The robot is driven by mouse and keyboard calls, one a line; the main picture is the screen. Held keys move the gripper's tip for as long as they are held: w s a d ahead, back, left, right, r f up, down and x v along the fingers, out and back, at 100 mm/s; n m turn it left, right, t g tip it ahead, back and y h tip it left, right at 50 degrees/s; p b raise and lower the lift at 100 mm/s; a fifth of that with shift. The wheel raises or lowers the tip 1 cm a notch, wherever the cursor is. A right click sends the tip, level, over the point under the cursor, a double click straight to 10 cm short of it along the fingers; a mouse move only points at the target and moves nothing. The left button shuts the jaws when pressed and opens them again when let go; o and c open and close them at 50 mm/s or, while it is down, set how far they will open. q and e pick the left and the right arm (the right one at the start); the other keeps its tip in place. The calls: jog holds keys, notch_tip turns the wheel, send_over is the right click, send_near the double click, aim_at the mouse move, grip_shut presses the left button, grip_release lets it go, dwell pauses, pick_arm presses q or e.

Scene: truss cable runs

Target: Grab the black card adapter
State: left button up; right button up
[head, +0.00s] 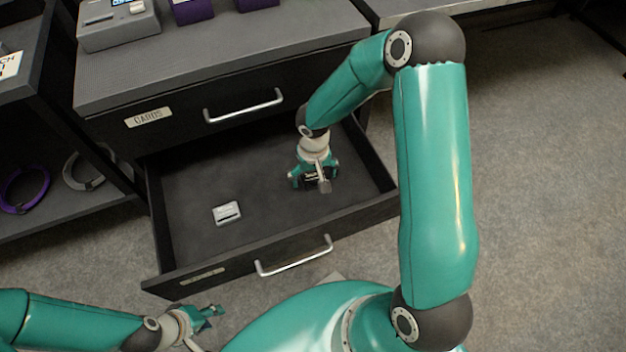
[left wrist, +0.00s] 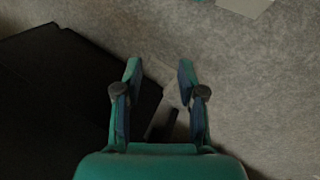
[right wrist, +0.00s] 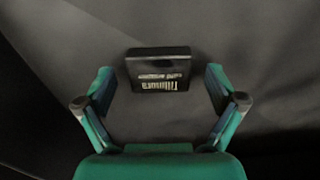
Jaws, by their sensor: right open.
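The black card adapter (right wrist: 158,72), a small black block with white lettering, lies on the dark floor of the open drawer (head: 262,178). In the right wrist view it sits between my spread right fingers (right wrist: 159,85), with clear gaps to both. In the head view my right gripper (head: 315,184) points down into the drawer's right half and hides much of the adapter (head: 318,178). My right gripper is open and empty. My left gripper (head: 213,314) is open and empty outside the drawer, in front of it; it also shows in the left wrist view (left wrist: 159,70).
A light grey card-like device (head: 227,213) lies in the drawer's left half. The drawer's walls and front handle (head: 293,256) surround this space. Above is a closed drawer labelled CARDS (head: 148,117). A shelf (head: 50,215) with coiled cables stands at left.

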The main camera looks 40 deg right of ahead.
jog(key=c, duration=1.2)
jog(key=shift+r, duration=0.1)
jog(key=shift+c, duration=0.2)
